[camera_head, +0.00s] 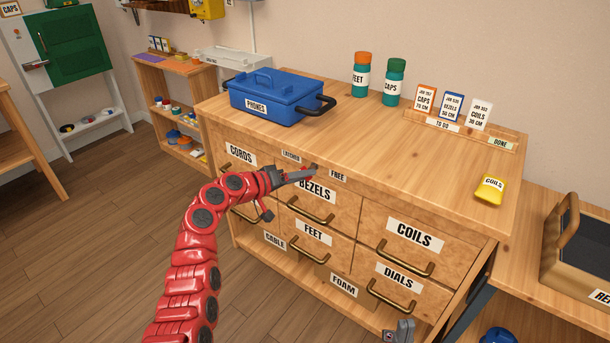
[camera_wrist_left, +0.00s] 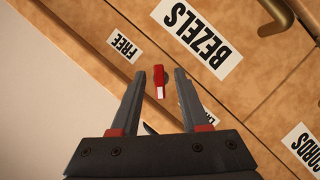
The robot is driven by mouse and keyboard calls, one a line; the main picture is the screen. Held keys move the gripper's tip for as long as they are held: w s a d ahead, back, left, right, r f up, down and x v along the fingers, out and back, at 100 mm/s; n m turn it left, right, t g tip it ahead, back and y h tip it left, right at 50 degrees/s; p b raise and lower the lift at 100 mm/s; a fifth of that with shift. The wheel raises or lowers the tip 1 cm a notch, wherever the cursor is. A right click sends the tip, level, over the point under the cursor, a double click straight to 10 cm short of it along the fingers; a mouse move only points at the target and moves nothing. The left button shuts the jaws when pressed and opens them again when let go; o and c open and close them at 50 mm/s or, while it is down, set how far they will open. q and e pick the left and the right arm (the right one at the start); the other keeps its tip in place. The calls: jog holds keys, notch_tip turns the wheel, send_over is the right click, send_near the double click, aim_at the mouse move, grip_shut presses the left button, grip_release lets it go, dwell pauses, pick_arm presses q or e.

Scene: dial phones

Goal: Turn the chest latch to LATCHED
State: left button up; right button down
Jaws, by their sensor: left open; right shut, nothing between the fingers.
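The chest latch is a small red lever with a white end (camera_wrist_left: 158,82), on the chest front above the BEZELS drawer. In the left wrist view it lies between the FREE label (camera_wrist_left: 123,45) and the partly hidden LATCHED label (camera_wrist_left: 209,116), its white end towards the bottom of the picture. My left gripper (camera_wrist_left: 160,74) is open, its fingers on either side of the lever with visible gaps. In the head view my left gripper (camera_head: 312,174) is at the chest front between LATCHED (camera_head: 291,156) and FREE (camera_head: 338,175), largely hiding the latch. My right gripper (camera_head: 400,333) is shut and empty at the bottom edge.
Brass drawer handles (camera_head: 310,211) stick out below the latch. A blue PHONES box (camera_head: 275,98), two bottles (camera_head: 394,82), a card rack (camera_head: 450,125) and a yellow COILS packet (camera_head: 490,188) stand on the chest top. Floor in front is clear at left.

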pick_arm(q)
jog(key=p+v, duration=0.2)
jog(key=v, duration=1.4)
